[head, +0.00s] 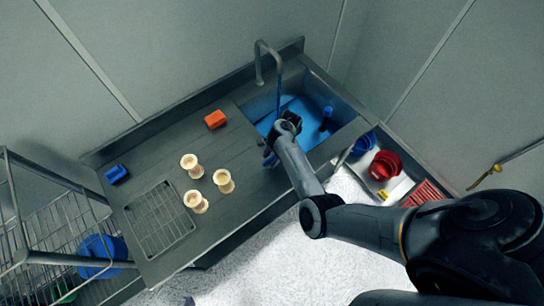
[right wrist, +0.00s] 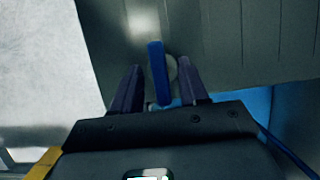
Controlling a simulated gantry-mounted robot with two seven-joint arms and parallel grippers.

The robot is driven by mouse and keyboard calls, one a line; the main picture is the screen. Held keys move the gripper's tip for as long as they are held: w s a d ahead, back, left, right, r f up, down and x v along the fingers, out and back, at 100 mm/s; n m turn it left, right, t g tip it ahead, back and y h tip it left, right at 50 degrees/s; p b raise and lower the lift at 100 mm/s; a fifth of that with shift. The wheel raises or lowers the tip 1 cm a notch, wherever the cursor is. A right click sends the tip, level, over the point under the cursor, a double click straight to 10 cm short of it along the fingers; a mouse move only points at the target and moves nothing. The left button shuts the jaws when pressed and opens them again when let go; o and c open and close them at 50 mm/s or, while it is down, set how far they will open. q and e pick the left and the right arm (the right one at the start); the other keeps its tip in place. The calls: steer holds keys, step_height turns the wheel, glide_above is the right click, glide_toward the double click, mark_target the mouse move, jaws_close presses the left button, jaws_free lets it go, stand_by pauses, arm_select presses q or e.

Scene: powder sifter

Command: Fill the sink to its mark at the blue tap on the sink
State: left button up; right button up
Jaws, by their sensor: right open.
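The sink (head: 345,117) is set into the right part of the counter, with blue over its inside. A grey spout (head: 263,47) arches over it, and a thin blue streak (head: 278,97) hangs below the spout's end. The sink's mark cannot be made out. My right gripper (head: 271,150) is at the sink's front left edge. In the right wrist view, the blue tap handle (right wrist: 157,70) stands between the open fingers of my right gripper (right wrist: 160,78), with gaps visible on both sides. In the head view my gripper mostly hides this handle. My left gripper is out of view.
An orange block (head: 215,119), several cream cups (head: 223,181), a blue item (head: 116,174) and a wire rack (head: 158,220) are on the counter. Red bowls (head: 384,165) sit to the right. A wire shelf (head: 60,257) stands left.

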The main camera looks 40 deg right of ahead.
jaws_close()
steer(key=shift+d+r+n+p, duration=0.1)
steer(key=shift+r+n+p, duration=0.1)
steer(key=shift+n+p, duration=0.4)
steer(key=shift+f+n+g+p, duration=0.15)
steer(key=shift+n+g+p, duration=0.15)
steer(key=shift+p, duration=0.05)
steer(key=shift+f, duration=0.1)
